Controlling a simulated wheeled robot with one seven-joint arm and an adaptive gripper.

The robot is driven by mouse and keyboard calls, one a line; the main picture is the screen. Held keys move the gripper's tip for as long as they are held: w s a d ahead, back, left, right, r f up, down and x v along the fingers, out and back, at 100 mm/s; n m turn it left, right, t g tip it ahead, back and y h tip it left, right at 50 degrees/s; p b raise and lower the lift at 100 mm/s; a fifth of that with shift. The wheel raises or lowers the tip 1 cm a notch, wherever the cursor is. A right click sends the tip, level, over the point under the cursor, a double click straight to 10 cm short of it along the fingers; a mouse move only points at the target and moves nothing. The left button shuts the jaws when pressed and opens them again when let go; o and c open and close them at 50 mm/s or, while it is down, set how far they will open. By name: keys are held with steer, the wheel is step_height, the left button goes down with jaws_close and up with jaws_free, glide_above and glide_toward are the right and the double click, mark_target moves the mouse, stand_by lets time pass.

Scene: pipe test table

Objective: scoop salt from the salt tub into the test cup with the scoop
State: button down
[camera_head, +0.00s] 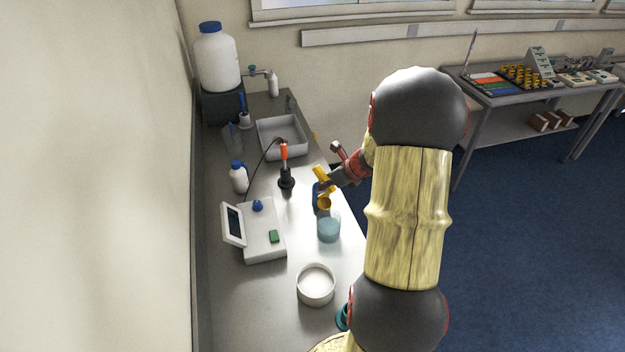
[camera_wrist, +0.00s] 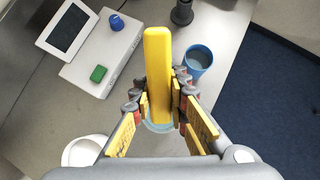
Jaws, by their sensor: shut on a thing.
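My gripper (camera_head: 328,184) is shut on the yellow scoop (camera_wrist: 157,70) by its handle. In the head view the scoop (camera_head: 325,202) is held tilted above and just behind a clear cup of bluish liquid (camera_head: 328,230). The clear cup (camera_wrist: 158,127) is mostly hidden under the scoop and fingers in the wrist view. A blue cup (camera_wrist: 199,62) stands apart from it, partly hidden behind the scoop in the head view. The white round salt tub (camera_head: 316,286) stands nearer the front, with white salt inside. I cannot tell whether the scoop holds salt, or which cup is the test cup.
A white meter (camera_head: 262,232) with a screen, a green block and a blue knob is left of the cups. A black probe stand (camera_head: 286,180), a white bottle (camera_head: 239,180) and a grey basin (camera_head: 282,137) stand farther back. The bench's right edge is close to the cups.

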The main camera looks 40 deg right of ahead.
steer(key=w+f+g+p, duration=0.3)
steer(key=w+g+p, duration=0.2)
steer(key=p, duration=1.4)
steer(key=g, duration=0.2)
steer(key=shift+w+f+g, duration=0.3)
steer(key=shift+s+a, duration=0.1)
